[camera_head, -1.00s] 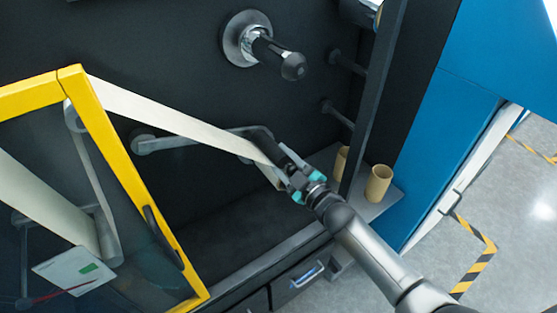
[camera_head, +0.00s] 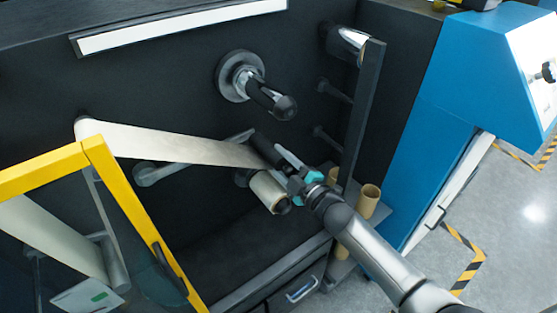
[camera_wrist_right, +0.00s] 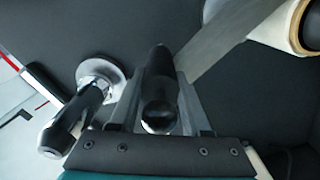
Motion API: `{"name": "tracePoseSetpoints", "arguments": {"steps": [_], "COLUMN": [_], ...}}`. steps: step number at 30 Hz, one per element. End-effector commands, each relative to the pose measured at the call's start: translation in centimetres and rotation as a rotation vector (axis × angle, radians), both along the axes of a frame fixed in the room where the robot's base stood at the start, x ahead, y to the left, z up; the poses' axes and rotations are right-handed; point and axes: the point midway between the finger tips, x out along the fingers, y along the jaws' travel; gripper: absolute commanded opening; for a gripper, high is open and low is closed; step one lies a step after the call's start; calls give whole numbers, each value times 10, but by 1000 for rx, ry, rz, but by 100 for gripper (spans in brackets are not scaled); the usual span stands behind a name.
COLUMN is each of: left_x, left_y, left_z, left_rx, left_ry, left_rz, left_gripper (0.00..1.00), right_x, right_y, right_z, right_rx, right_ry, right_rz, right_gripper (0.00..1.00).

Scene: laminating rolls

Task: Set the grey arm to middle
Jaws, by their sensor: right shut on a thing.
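The grey arm (camera_head: 205,154) pivots from a round joint on the dark machine panel and slopes up to the right. It carries a black handle (camera_head: 266,149) at its free end. My right gripper (camera_head: 283,160) is shut on this handle. In the right wrist view, the black handle (camera_wrist_right: 159,88) stands between the two fingers, and the grey arm (camera_wrist_right: 220,50) runs off to the upper right. A pale web (camera_head: 180,145) crosses just in front of the arm's end and partly hides it. My left gripper is not in view.
A pale roll (camera_head: 268,192) sits just below my right gripper. A chrome hub with a black handle (camera_head: 270,98) sticks out above. A yellow-framed door (camera_head: 130,205) stands at left, a dark upright post (camera_head: 360,120) at right. Cardboard cores (camera_head: 368,200) stand on the right shelf.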

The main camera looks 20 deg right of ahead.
Motion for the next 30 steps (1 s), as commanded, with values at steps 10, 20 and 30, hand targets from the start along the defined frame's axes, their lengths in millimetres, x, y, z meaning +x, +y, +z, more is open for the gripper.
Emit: {"name": "tracePoseSetpoints", "arguments": {"steps": [10, 20, 30], "left_x": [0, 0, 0], "left_y": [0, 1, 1], "left_z": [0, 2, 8], "left_rx": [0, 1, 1], "left_ry": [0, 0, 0], "left_rz": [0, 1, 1], "left_gripper": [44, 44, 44], "right_x": [0, -15, -68], "right_y": [1, -5, -24], "right_z": [0, 0, 0], "right_rx": [1, 2, 0], "right_ry": [-1, 2, 2], "right_rz": [2, 2, 1], "right_gripper": [66, 66, 66]}}
